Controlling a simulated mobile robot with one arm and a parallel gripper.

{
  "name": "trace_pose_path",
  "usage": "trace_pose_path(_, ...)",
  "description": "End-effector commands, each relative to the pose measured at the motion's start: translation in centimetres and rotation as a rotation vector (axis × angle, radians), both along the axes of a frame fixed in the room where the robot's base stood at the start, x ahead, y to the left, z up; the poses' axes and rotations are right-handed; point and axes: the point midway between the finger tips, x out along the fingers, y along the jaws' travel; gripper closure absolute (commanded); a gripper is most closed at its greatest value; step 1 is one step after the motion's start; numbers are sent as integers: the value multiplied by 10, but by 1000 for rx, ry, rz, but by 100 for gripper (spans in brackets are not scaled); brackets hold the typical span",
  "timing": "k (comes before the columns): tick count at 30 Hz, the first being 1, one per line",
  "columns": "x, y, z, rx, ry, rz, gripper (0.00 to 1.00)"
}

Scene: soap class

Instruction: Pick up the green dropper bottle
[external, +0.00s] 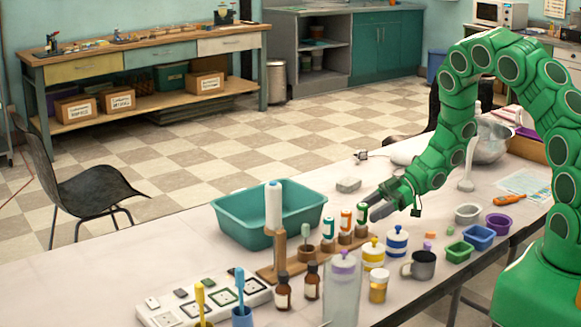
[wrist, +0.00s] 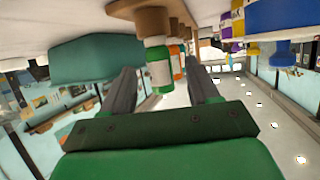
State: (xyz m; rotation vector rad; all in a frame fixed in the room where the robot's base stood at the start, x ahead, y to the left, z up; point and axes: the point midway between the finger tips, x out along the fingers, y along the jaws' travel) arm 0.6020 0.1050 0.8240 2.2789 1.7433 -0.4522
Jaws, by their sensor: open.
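The green dropper bottle (external: 362,214), with a green and white body, stands at the right end of a row in a wooden rack (external: 265,273). In the wrist view the bottle (wrist: 159,68) shows large between my two fingers, with the wooden rack (wrist: 142,20) above it in this inverted picture. My gripper (external: 372,211) is open, its dark fingers reaching in from the right at the bottle's height. In the wrist view my gripper's fingertips (wrist: 162,76) lie on either side of the bottle, with gaps visible; it does not grip it.
An orange bottle (external: 346,220) and a teal bottle (external: 328,229) stand close beside it in the rack. A teal basin (external: 238,232) lies behind. Striped jars (external: 397,243), a grey mug (external: 422,268) and small coloured trays (external: 478,237) stand in front and to the right.

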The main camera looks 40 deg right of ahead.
Motion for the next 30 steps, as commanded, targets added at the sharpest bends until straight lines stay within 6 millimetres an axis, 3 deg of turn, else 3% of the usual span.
trace_pose_path(9, 7, 27, -11, 0, 0, 1, 40)
trace_pose_path(20, 8, 30, -13, -1, -1, 0, 42)
trace_pose_path(30, 8, 30, -13, -1, -1, 0, 94)
